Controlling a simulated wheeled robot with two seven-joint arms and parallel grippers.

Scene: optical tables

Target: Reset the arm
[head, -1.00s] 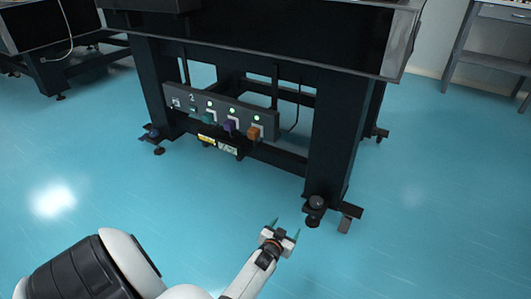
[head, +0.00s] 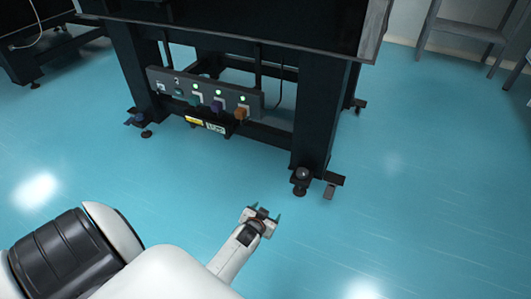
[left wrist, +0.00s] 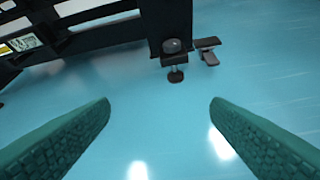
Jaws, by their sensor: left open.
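My left gripper (head: 262,213) is in the lower middle of the head view, above the blue floor and in front of the optical table's near leg (head: 318,115). Its two green fingers are apart with nothing between them. In the left wrist view the open fingers (left wrist: 160,115) stand at both sides, with bare floor between them. My left arm comes in from the lower left of the head view. My right gripper does not show.
A control panel (head: 205,94) with lit green lights and coloured plugs is fixed under the optical table (head: 240,35). The leg's levelling foot (head: 301,180) also shows in the left wrist view (left wrist: 174,60). A grey side table (head: 465,30) stands upper right. Floor (head: 420,200) at right is clear.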

